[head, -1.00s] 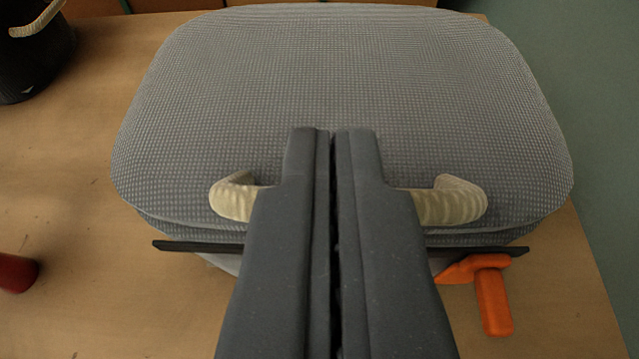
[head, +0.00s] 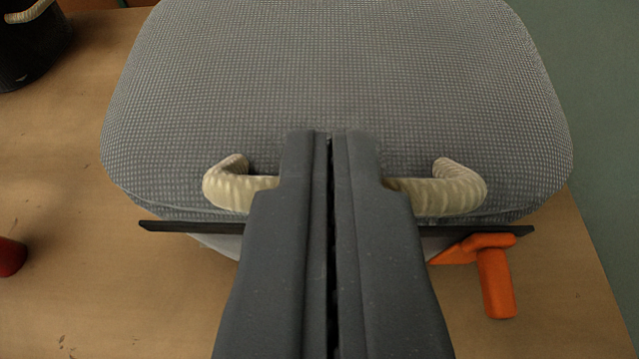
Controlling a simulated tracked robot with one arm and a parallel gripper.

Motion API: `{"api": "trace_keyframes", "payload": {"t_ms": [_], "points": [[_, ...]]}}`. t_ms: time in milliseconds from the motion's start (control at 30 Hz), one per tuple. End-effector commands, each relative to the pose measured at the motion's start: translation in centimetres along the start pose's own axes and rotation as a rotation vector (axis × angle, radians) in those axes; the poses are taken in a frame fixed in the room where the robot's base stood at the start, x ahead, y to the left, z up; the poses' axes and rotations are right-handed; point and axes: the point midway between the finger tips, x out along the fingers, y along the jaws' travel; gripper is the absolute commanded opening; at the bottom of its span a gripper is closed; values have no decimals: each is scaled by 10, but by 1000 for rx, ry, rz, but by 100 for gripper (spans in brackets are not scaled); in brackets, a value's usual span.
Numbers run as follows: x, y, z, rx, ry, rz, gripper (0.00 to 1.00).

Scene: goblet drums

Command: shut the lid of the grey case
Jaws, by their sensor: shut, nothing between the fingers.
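The grey case (head: 340,80) fills the upper middle of the head view, its woven grey lid facing me. A pale curved handle (head: 440,195) is on the lid near its front edge. My gripper (head: 332,135) is shut and empty, in front of the handle's middle, which it hides. I cannot tell whether the fingertips touch the lid. A dark thin strip (head: 190,227) runs along below the lid's front edge. The gripper hides part of the case's front, and how far the lid stands from the body is hard to tell.
An orange object (head: 495,275) lies on the wooden table (head: 90,170), right of my gripper by the case's front. A dark pot (head: 35,45) with a pale handle stands at the upper left. A red object (head: 10,256) is at the left edge. The table's right edge is near.

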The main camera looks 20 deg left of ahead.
Motion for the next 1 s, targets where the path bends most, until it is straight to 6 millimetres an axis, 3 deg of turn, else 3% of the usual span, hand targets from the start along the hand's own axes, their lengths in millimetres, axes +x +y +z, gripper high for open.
{"api": "trace_keyframes", "payload": {"t_ms": [33, 67, 167, 400, 900, 1000], "points": [[3, -1, 19, 15, -41, -7, 0], [2, -1, 17, 15, -40, -7, 0], [-4, -2, 7, 14, -35, -7, 0], [-39, -6, -32, 0, 1, -4, 0], [-86, -7, 21, -3, 16, -3, 0], [-85, -8, 24, -11, 25, -5, 0]]}}
